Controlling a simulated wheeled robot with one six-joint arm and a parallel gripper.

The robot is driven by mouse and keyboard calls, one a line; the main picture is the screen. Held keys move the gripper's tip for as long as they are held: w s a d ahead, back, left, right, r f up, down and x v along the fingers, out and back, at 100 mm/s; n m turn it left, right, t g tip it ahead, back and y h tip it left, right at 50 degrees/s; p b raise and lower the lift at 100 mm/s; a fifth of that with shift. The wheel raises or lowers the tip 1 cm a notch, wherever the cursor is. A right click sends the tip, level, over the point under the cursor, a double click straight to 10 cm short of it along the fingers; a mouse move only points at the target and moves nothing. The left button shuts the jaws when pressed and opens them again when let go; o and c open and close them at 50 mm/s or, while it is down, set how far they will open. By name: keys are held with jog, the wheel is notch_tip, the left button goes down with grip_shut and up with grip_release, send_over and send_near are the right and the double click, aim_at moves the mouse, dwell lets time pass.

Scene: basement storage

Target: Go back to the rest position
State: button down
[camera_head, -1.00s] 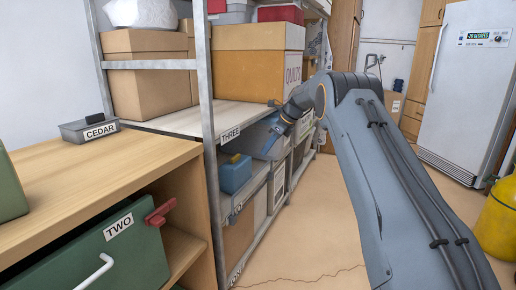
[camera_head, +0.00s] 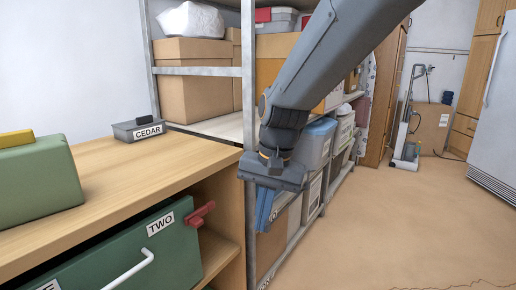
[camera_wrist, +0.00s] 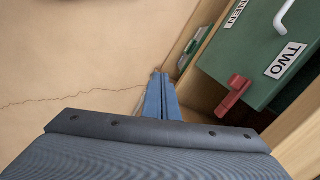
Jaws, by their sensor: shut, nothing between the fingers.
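My gripper (camera_head: 263,225) hangs from my arm in front of the shelf post, its blue fingers pointing down. In the wrist view my gripper (camera_wrist: 160,78) has its two fingers together with nothing between them. The fingers point past the wooden cabinet toward the floor. No task object is held.
The wooden cabinet (camera_head: 150,168) carries a green box (camera_head: 38,185) and a grey box labelled CEDAR (camera_head: 138,131). A green drawer labelled TWO (camera_head: 135,250) has a red latch (camera_head: 199,215). The metal shelf (camera_head: 247,75) holds cartons. Tan floor (camera_head: 400,220) is open to the right.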

jog(key=s+d+f+n, duration=0.1)
jog(key=s+n, duration=0.2)
jog(key=s, duration=0.3)
jog(key=s+d+f+n+h, duration=0.1)
jog(key=s+d+f+n, duration=0.1)
jog(key=s, duration=0.3)
jog(key=s+d+f+n, duration=0.1)
jog(key=s+n, duration=0.2)
jog(key=s, duration=0.3)
jog(key=d+r+m+p, duration=0.5)
jog(key=d+r+p, duration=0.9)
jog(key=r+p, duration=0.4)
jog(key=s+p, duration=0.1)
jog(key=p, duration=0.4)
jog(key=shift+d+h+p, duration=0.2)
jog(key=shift+h+p, duration=0.2)
